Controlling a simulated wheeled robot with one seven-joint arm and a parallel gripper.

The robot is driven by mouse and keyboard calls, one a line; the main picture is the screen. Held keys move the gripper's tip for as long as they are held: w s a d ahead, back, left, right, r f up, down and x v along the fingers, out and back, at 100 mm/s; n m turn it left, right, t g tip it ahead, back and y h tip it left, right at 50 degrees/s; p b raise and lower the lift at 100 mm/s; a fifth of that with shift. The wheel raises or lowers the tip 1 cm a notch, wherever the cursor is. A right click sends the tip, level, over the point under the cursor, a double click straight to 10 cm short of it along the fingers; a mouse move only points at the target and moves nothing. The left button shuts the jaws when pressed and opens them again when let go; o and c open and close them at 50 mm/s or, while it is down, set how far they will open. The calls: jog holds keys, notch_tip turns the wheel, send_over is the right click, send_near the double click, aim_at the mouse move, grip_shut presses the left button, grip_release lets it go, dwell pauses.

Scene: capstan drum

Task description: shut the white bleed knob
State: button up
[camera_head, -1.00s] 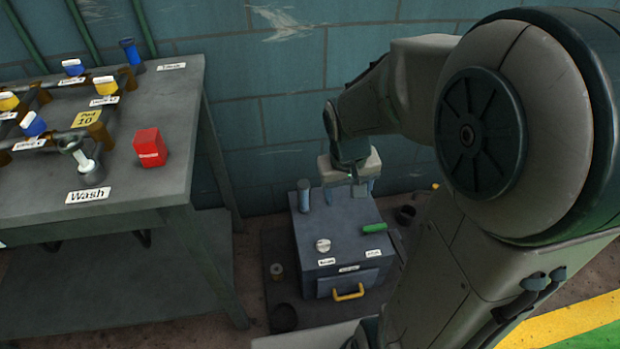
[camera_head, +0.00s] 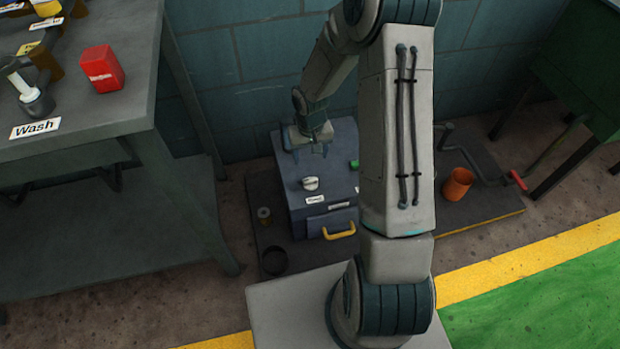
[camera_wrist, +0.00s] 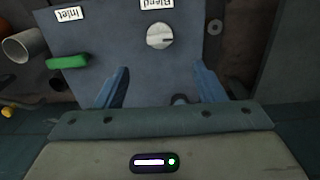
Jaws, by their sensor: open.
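The white bleed knob (camera_head: 310,183) is a round knob with a raised ridge on top of a grey-blue box (camera_head: 330,140). In the wrist view the knob (camera_wrist: 160,36) lies just beyond the fingertips, roughly centred between them, with a label beside it. My gripper (camera_head: 307,149) is open and empty above the back of the box, behind the knob and not touching it. Its two blue fingers (camera_wrist: 160,84) stand wide apart in the wrist view. I cannot tell their exact height above the box top.
A green handle (camera_wrist: 68,62) by the Inlet label sits on the same box. A yellow pull (camera_head: 340,232) is on its front. An orange cup (camera_head: 458,184) and a crank with a red grip (camera_head: 517,181) are to the right. A workbench (camera_head: 110,105) stands left.

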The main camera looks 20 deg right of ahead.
aim_at(310, 179)
notch_tip(310, 179, down, 12)
jog(key=b, duration=0.4)
jog(key=shift+r, duration=0.1)
jog(key=c, duration=1)
